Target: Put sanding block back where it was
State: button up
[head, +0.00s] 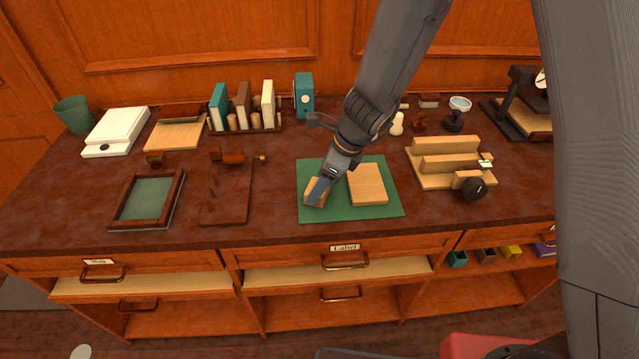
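A small light-wood block (309,189), which looks like the sanding block, is at the left part of the green mat (350,213). My gripper (318,191) reaches down from the upper right onto it. A blue-grey finger lies across the front of the block, and wood shows on both sides of it. The other finger is hidden, so I cannot tell whether the grip is closed or whether the block touches the mat. A larger flat light-wood board (368,184) lies on the mat just right of the block.
Left of the mat are a dark wooden board (228,205) and a green-panelled frame (149,198). Right is a stepped wooden rack (447,168) with a dark round knob (473,189). Books (243,104) and a teal box (304,95) stand behind. Labelled drawers (345,259) are below the front edge.

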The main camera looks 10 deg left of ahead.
jog(key=shift+f, duration=0.1)
jog(key=o, duration=1.1)
jog(key=shift+r, duration=0.3)
jog(key=v, duration=1.1)
jog(key=shift+d+r, duration=0.15)
jog(key=shift+r, duration=0.2)
jog(key=s+d+n+h, duration=0.2)
jog(key=s+d+n, duration=0.3)
jog(key=d+n, duration=0.5)
jog(key=s+d+n+t+h, duration=0.1)
jog(key=s+d+n, duration=0.3)
jog(key=d+n, duration=0.5)
jog(key=d+h, duration=0.1)
jog(key=d, duration=0.3)
jog(key=shift+s+d+r+n+h, duration=0.25)
jog(key=shift+s+d+n+h, duration=0.05)
jog(key=shift+s+n, duration=0.1)
